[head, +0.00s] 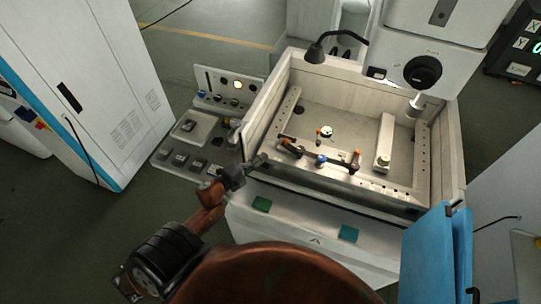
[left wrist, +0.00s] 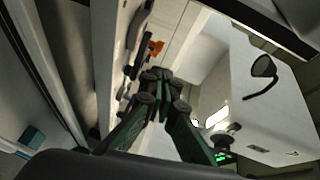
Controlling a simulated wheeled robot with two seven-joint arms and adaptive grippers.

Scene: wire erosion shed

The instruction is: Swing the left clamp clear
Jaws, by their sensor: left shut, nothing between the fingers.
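The left clamp (head: 291,147), dark with an orange tip, sits on the front rail inside the machine's open tank (head: 335,88). My right gripper is not in view.
A control panel (head: 212,130) with buttons stands left of the tank. A blue door (head: 437,255) stands at the right.

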